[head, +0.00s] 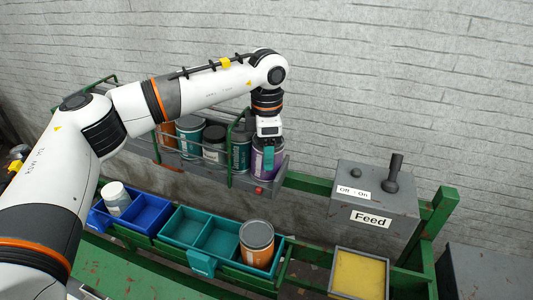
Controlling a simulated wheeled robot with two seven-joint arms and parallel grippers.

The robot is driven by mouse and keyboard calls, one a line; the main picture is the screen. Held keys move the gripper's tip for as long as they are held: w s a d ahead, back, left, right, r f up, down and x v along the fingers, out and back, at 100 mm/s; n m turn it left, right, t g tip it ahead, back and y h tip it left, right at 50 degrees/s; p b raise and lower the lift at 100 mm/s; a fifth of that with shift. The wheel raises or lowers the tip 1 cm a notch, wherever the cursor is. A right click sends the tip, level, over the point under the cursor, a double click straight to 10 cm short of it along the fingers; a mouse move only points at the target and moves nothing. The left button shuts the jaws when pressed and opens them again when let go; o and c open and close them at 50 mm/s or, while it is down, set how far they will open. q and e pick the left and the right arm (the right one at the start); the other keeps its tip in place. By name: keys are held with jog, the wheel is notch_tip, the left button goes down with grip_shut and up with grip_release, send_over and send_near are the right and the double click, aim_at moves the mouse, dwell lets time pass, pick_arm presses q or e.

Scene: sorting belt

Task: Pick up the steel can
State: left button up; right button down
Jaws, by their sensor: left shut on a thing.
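My left gripper (268,150) points down at the right end of the rack and is shut on a purple can (260,170) with a metal rim. The can stands upright at the rack's end, and the gripper partly hides its top. Other metal-rimmed cans stand to its left: a teal-grey one (239,154), a dark grey one (214,145), a teal one (189,137) and an orange one (167,135), partly behind my arm. I cannot tell from the picture which of them is called the steel can. My right gripper is not in view.
A blue bin (151,217) holds a white jar (116,198). A teal bin (202,262) holds an orange can (257,243) in its right part. A grey Feed box (400,208) with a lever (393,172) stands at right. A yellow-floored tray (359,272) is in front of it.

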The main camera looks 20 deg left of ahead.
pick_arm(q)
notch_tip(320, 180, up, 4)
jog(key=p, duration=0.3)
jog(key=shift+r, duration=0.2)
jog(key=shift+s+f+b, duration=0.6)
jog(key=shift+s+b, duration=0.05)
jog(key=shift+b, duration=0.2)
jog(key=s+r+b, duration=0.1)
jog(key=s+r, duration=0.1)
jog(key=s, duration=1.2)
jog(key=s+a+r+b, duration=0.1)
jog(key=s+r+b, duration=0.1)
jog(key=s, duration=1.1)
jog(key=shift+s+r+b, duration=0.15)
jog(key=shift+s+b, duration=0.15)
jog(key=shift+s, duration=0.05)
dwell(1.6)
